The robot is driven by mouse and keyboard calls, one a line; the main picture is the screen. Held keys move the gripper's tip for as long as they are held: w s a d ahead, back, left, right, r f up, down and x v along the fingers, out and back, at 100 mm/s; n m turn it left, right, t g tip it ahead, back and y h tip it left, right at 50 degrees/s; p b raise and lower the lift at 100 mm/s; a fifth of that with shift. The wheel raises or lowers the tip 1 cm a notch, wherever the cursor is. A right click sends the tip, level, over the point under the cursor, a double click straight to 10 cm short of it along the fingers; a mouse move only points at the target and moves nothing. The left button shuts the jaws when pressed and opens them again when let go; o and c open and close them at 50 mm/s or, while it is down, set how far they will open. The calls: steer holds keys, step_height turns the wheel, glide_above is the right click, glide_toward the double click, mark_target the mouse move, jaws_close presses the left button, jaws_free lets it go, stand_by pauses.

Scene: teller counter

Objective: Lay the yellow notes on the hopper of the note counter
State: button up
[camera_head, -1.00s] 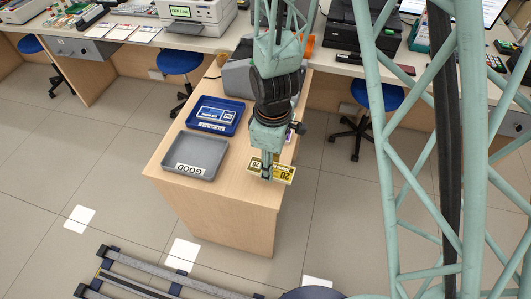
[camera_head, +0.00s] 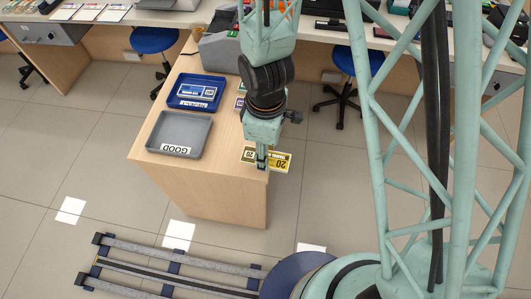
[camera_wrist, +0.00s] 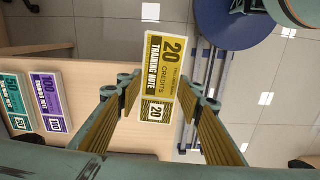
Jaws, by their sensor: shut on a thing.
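The yellow notes (camera_head: 280,162), printed 20, are held in my gripper (camera_head: 262,163) over the right front edge of the wooden desk. In the wrist view the yellow notes (camera_wrist: 160,65) stick out past the fingertips of my gripper (camera_wrist: 162,95), partly over the floor. My gripper is shut on them. A grey machine (camera_head: 220,48), apparently the note counter, stands at the back of the desk, partly hidden behind my arm; its hopper is not clearly visible.
A grey tray labelled GOOD (camera_head: 180,150) and a blue tray (camera_head: 216,104) with a blue-white note lie left of my gripper. Purple notes (camera_wrist: 47,97) and green notes (camera_wrist: 16,103) lie on the desk. A blue stool (camera_head: 342,60) stands right of the desk.

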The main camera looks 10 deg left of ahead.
stand_by(0.3)
steer(key=w+d+f+m, duration=0.1)
steer(key=w+d+m, duration=1.5)
steer(key=w+d, duration=0.9)
steer(key=w, duration=0.3)
steer(key=shift+d+f+m, duration=0.3)
steer(key=shift+d+f, duration=0.05)
